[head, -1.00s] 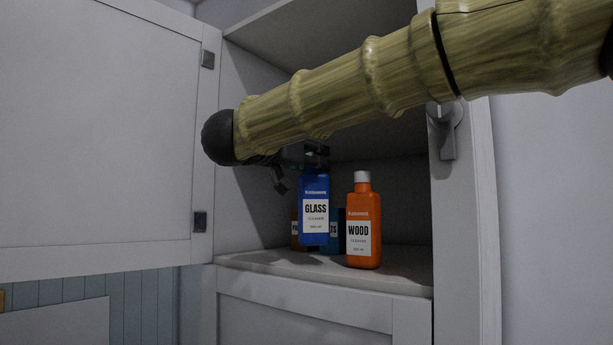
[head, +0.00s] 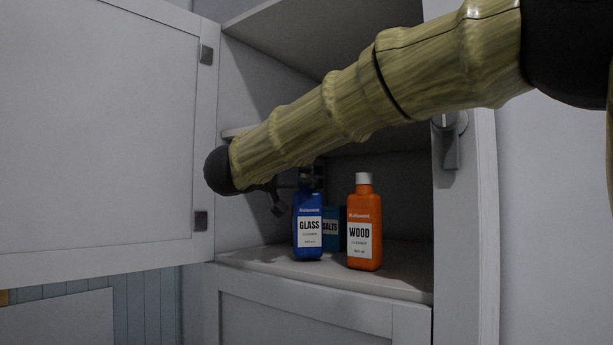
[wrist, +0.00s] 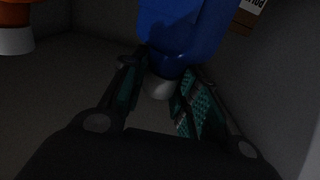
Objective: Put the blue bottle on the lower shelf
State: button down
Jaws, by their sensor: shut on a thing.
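The blue bottle (head: 309,224), labelled GLASS, is upright at the front of the cabinet's lower shelf (head: 380,283), just left of the orange bottle. Its base looks at or very near the shelf surface; I cannot tell for sure whether it touches. My gripper (head: 305,184) is shut on the top of the blue bottle, partly hidden behind my arm. In the wrist view my gripper (wrist: 160,92) has its fingers on either side of the bottle's neck and pale cap, with the blue body (wrist: 182,25) beyond.
An orange bottle (head: 364,232) labelled WOOD stands close on the right. A teal SALTS box (head: 333,228) stands behind. The cabinet door (head: 100,140) is open on the left. An upper shelf (head: 285,25) is above my arm. The right frame edge (head: 465,230) bounds the opening.

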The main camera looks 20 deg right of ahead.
jog(key=shift+f, duration=0.25)
jog(key=c, duration=1.1)
grip_release()
jog(key=shift+s, duration=0.1)
jog(key=b+v, duration=0.5)
jog(key=v, duration=0.7)
